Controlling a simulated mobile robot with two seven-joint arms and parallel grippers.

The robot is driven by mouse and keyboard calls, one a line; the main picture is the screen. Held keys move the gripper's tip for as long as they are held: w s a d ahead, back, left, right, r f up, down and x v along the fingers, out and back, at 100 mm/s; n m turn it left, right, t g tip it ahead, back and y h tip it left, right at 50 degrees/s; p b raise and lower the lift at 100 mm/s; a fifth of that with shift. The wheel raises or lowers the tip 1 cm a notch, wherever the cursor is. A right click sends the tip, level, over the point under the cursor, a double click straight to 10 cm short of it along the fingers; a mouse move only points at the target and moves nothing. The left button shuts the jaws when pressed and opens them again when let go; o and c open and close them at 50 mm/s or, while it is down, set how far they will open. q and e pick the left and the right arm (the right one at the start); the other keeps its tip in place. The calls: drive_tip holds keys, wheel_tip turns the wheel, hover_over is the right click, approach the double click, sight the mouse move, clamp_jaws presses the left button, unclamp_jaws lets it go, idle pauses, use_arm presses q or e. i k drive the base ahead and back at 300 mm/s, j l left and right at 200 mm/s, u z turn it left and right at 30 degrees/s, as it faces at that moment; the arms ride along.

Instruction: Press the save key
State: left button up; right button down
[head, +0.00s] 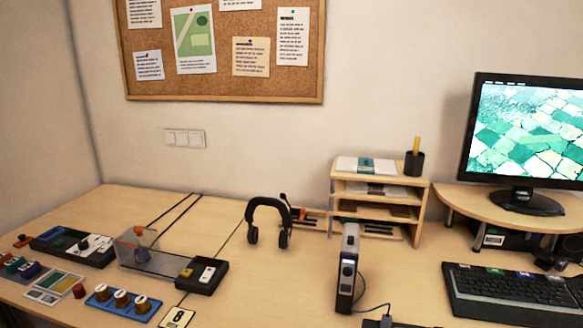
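A black keyboard (512,299) lies on the desk at the lower right of the head view, partly cut off by the right edge. Several coloured keys or labels run along its far edge, among them a green one (495,271) and a blue one (525,275). Their lettering is too small to read, so I cannot tell which key is save. A black box (203,289) with a yellow and a white part on top sits left of centre. Neither of my grippers is in view.
A monitor (526,133) stands on a wooden riser (475,205) behind the keyboard. An upright grey device (347,268) with a cable stands left of it. Headphones (268,218) and a wooden paper shelf (421,215) are further back. Coloured knobs and panels crowd the left.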

sight(527, 275)
drive_tip(key=z, duration=1.5)
